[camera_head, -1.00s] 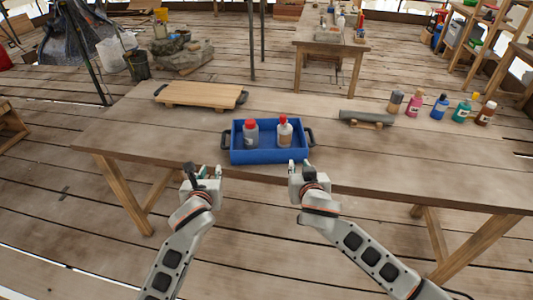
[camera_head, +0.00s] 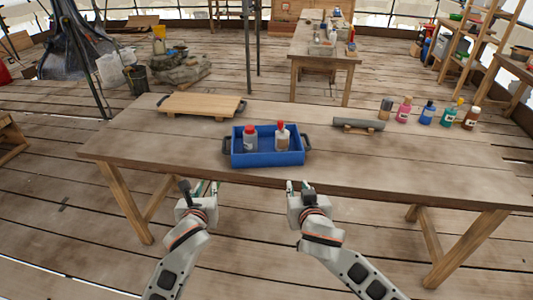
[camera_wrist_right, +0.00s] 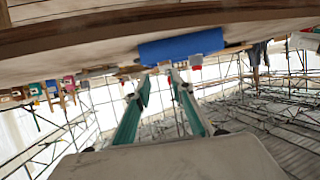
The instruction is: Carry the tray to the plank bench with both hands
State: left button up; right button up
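The blue tray (camera_head: 266,159) stands on the large wooden table (camera_head: 370,175), near its front edge. A dark handle shows at its left end (camera_head: 225,144) and another at its right end (camera_head: 308,142). Two red-capped bottles stand in it, a grey one (camera_head: 249,143) and a white one (camera_head: 282,141). My left gripper (camera_head: 207,186) is open and empty, in front of the table edge, left of the tray. My right gripper (camera_head: 298,186) is open and empty, in front of the tray's right end. In the right wrist view its fingers (camera_wrist_right: 158,80) are apart, with the blue tray (camera_wrist_right: 180,47) beyond.
A low plank stand with dark handles (camera_head: 200,104) is at the table's back left. A grey cylinder on a wooden rest (camera_head: 358,124) and a row of several bottles (camera_head: 428,112) are to the right. Another wooden bench (camera_head: 325,56) with items stands behind. The table between is clear.

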jog(key=v, duration=0.7)
jog(key=shift+s+r, duration=0.25)
jog(key=shift+s, duration=0.1)
